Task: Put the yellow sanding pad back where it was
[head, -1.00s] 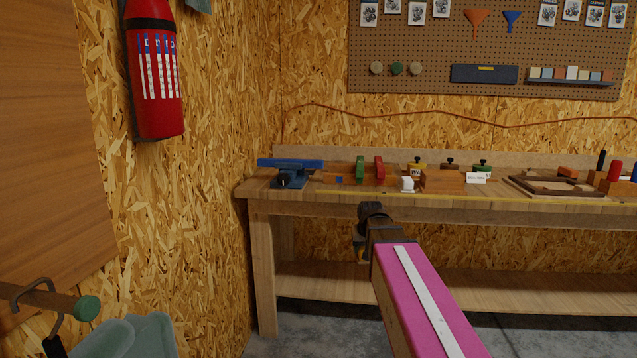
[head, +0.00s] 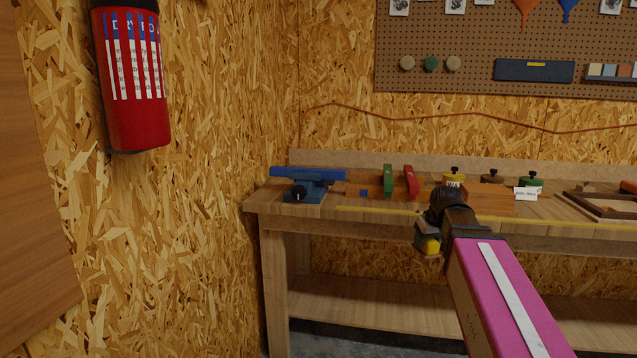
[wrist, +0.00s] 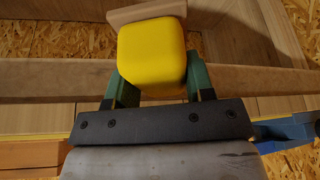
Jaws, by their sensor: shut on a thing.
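The yellow sanding pad (wrist: 152,55) is held between the green fingers of my gripper (wrist: 156,84) in the wrist view. A tan block-like piece (wrist: 147,12) shows at its far end; I cannot tell whether it belongs to the pad. In the head view my gripper (head: 428,240) is in front of the bench's front edge, with the yellow pad (head: 429,245) partly hidden by the wrist. The pad looks lower than the bench top. The wooden bench (head: 300,212) stands behind it.
A blue vise (head: 307,184) sits at the bench's left end. A green clamp (head: 387,181), a red clamp (head: 411,182) and several lidded jars stand along the back. A yellow strip (head: 375,211) runs along the front edge. A fire extinguisher (head: 135,85) hangs at left.

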